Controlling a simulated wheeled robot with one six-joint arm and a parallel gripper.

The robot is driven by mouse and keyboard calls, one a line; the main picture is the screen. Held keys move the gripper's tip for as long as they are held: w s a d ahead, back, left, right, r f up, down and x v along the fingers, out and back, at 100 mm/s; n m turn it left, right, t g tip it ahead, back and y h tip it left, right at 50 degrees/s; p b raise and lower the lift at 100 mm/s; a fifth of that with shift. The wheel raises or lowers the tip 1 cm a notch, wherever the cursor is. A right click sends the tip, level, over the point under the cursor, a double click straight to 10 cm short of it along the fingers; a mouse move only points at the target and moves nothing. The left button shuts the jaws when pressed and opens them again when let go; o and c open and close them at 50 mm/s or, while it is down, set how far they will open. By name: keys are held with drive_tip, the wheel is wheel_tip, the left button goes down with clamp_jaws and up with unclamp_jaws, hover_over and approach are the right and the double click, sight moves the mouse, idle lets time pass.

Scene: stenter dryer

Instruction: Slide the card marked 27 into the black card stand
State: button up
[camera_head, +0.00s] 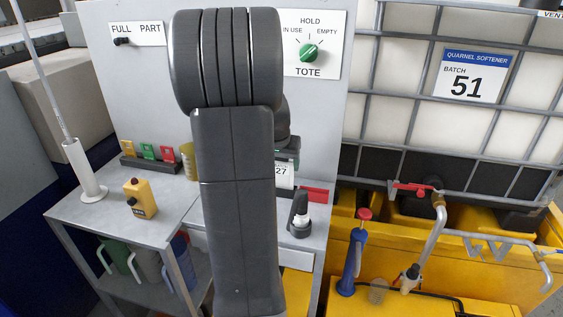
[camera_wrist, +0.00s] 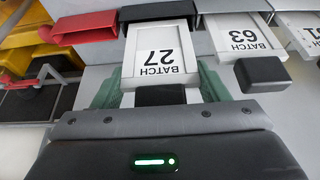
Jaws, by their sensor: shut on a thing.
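The white card marked 27 (camera_wrist: 157,52) hangs from my gripper (camera_wrist: 160,93) in the wrist view, where its print appears upside down. The greenish fingers are shut on its dark grip block, one on each side. The black card stand (camera_wrist: 160,12) is at the top of that view, at the card's far edge; I cannot tell whether the card is in its slot or just in front of it.
A red stand (camera_wrist: 85,27) is beside the black one, also in the head view (camera_head: 314,195). A card marked 63 (camera_wrist: 243,38) is on the other side, close to the held card. A dark holder with a white top (camera_head: 300,214) stands near the bench's right edge.

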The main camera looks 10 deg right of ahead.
drive_tip(key=shift+f+b, duration=0.95)
drive_tip(key=shift+f, duration=0.25)
drive_tip(key=o, duration=1)
drive_tip(key=shift+o, duration=0.2)
drive_tip(key=shift+r, duration=0.1)
drive_tip(key=v, duration=1.3)
drive_tip(key=shift+s+r+b, duration=0.25)
drive_tip(key=shift+b, duration=0.1)
drive_tip(key=p+x, duration=0.1)
drive_tip(key=x, duration=1.2)
drive_tip(key=shift+w+f, duration=0.2)
drive_tip(key=shift+f, duration=0.15)
drive_tip(key=shift+r, duration=0.35)
drive_tip(key=shift+p, duration=0.3)
